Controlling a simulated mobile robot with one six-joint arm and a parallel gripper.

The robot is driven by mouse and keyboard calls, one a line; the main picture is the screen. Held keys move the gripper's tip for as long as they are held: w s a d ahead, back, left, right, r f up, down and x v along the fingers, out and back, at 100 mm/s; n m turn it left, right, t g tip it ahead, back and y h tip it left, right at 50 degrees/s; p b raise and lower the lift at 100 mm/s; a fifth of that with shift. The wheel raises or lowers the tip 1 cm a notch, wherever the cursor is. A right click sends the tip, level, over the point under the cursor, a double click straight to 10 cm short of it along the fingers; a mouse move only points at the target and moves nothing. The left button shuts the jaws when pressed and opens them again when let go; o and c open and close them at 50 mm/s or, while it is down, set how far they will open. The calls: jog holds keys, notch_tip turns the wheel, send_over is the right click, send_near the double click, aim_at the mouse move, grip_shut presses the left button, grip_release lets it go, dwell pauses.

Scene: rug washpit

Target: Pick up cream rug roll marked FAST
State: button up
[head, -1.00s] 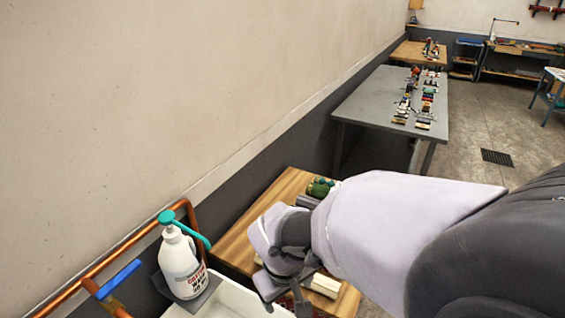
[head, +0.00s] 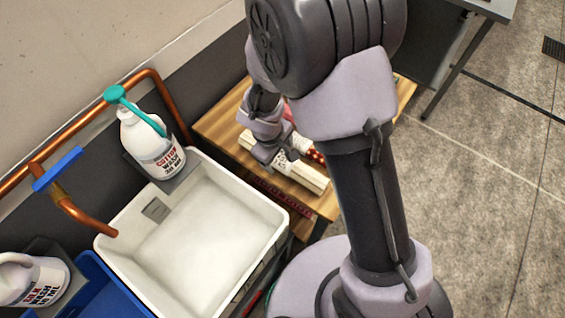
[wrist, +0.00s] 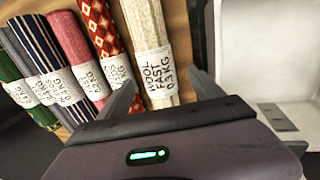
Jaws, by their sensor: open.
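The cream rug roll (wrist: 146,25) wears a white label reading WOOL FAST 0.3 KG in the wrist view. It lies at the near edge of a wooden table in the head view (head: 312,178). My gripper (wrist: 163,78) is open, with one finger on each side of the roll's labelled part. The gripper also shows over the roll in the head view (head: 276,158). I cannot tell whether the fingers touch the roll. Part of the roll is hidden behind my gripper.
A red patterned roll (wrist: 101,25) lies close beside the cream one. A pink roll (wrist: 70,38), a navy striped roll (wrist: 35,42) and a green roll (wrist: 12,72) lie farther left. A white sink (head: 200,235) and a pump bottle (head: 152,145) stand beside the wooden table (head: 225,122).

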aim_at(281, 158)
jog(key=b+x, duration=0.3)
jog(key=x, duration=0.2)
jog(key=shift+w+d+f, duration=0.1)
jog(key=shift+w+f, duration=0.05)
jog(key=shift+w, duration=0.05)
jog(key=shift+c, duration=0.5)
grip_shut()
jog(key=shift+r+p, duration=0.3)
jog(key=shift+r, duration=0.05)
